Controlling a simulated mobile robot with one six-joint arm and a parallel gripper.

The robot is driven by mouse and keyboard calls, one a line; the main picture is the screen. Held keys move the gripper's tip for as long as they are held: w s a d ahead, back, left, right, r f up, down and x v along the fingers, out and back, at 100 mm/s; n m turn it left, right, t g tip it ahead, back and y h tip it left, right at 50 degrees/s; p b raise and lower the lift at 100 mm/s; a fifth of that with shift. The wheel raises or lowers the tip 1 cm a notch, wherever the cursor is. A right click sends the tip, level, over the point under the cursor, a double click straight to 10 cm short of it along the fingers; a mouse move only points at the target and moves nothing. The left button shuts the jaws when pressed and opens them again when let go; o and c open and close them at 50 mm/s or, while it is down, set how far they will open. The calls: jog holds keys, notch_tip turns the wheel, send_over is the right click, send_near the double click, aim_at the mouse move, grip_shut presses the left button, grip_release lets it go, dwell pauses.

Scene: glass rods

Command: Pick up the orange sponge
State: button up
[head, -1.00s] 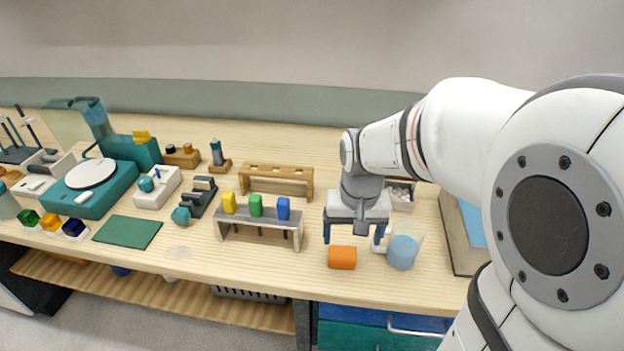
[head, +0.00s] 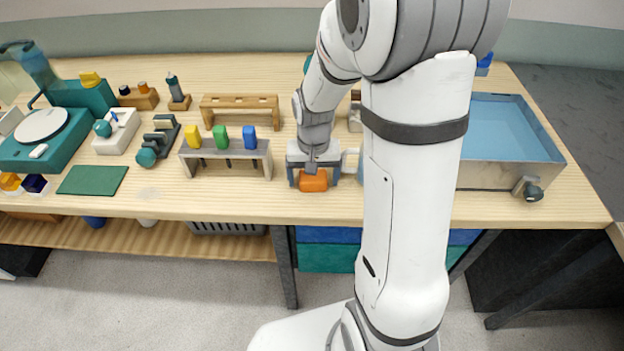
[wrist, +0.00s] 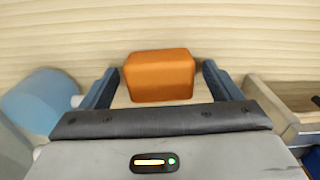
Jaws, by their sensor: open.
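The orange sponge (head: 314,182) lies on the wooden bench near its front edge, and it also shows in the wrist view (wrist: 159,76). My gripper (head: 313,180) is open and pointed down over it. In the wrist view the two blue fingers (wrist: 160,86) stand on either side of the sponge, with a small gap on each side. The top of the sponge is partly hidden by my gripper in the head view.
A beaker of blue liquid (wrist: 38,98) stands close to one finger. A grey rack (head: 225,153) with yellow, green and blue pieces stands to the left. A blue-lined tray (head: 505,135) is at the right, behind my arm. Bare wood lies in front.

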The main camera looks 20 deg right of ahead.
jog(key=c, duration=1.1)
jog(key=shift+o, duration=0.2)
